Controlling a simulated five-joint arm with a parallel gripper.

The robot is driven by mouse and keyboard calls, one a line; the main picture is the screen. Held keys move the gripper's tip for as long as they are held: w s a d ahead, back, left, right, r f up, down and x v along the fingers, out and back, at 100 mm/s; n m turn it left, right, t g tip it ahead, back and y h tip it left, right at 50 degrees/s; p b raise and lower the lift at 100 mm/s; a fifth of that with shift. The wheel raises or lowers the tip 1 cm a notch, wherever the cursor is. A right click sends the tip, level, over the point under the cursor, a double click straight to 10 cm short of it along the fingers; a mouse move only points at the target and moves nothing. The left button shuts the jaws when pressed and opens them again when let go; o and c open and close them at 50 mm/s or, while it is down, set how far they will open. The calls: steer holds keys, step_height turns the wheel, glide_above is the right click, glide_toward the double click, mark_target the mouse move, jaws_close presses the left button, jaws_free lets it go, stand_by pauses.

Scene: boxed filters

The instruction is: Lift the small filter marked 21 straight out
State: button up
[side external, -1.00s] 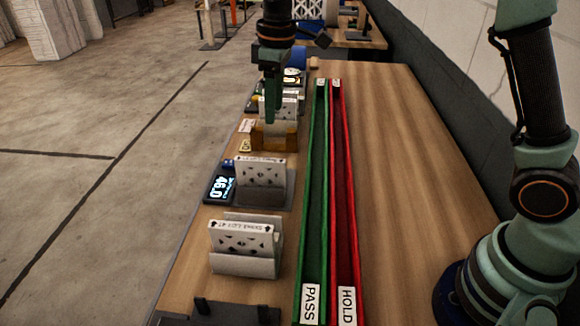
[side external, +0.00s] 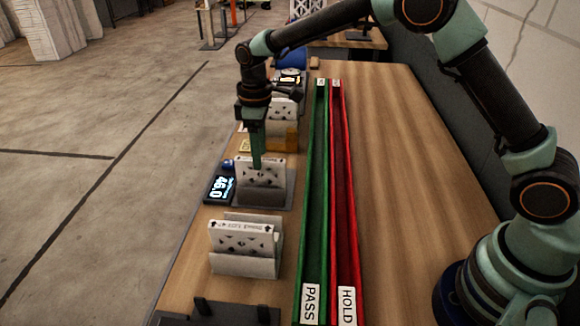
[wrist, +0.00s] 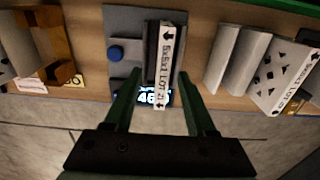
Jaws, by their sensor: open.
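A small white filter (wrist: 166,62) stands upright on the scale, and its edge label in the wrist view appears to end in 21. It also shows in the side view (side external: 262,174), on the scale with the lit 46.0 display (side external: 219,188). My gripper (wrist: 158,78) is open, with one finger on each side of the filter's label edge in the wrist view. In the side view my gripper (side external: 256,163) points down at the top of this filter. I cannot tell whether the fingers touch it.
Another filter (side external: 240,238) stands in a white holder nearer the camera. A yellow holder (side external: 284,139) with a filter stands beyond the scale. The green PASS channel (side external: 312,240) and red HOLD channel (side external: 344,240) run along the right. The table beyond them is bare.

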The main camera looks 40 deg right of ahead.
mark_target(261, 179)
steer(key=shift+s+a+f, duration=0.15)
steer(key=shift+f, duration=2.15)
jaws_close()
steer(key=shift+r, duration=0.15)
